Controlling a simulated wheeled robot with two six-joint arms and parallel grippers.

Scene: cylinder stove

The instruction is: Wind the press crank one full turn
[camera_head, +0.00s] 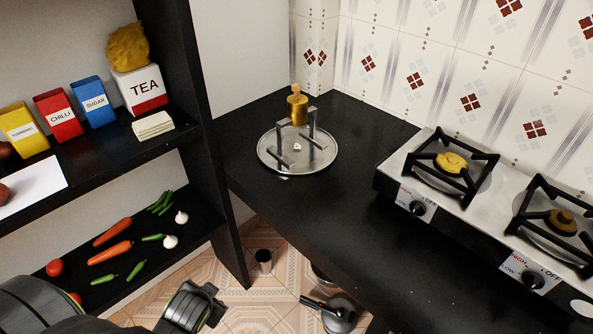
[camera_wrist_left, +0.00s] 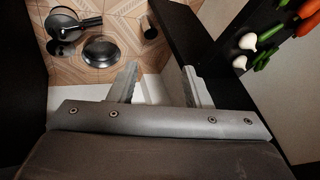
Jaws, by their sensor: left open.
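The press (camera_head: 298,113) stands upright on a round metal tray (camera_head: 268,163) at the back left of the black counter. It has a brass cylinder on a grey frame with legs, and a small wooden-coloured piece on top. Which part is the crank I cannot tell at this size. A small white piece lies on the tray under the frame. My left gripper (camera_head: 208,303) is low at the front left, well away from the press. In the left wrist view its two fingers (camera_wrist_left: 158,88) are apart, with nothing between them. My right gripper is not in view.
A black shelf (camera_head: 185,122) with spice boxes and vegetables stands at the left, close to my left arm. A two-burner stove (camera_head: 415,160) fills the counter's right side. Pans (camera_head: 338,313) and a dark cup (camera_head: 263,258) are on the tiled floor. The counter between press and stove is clear.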

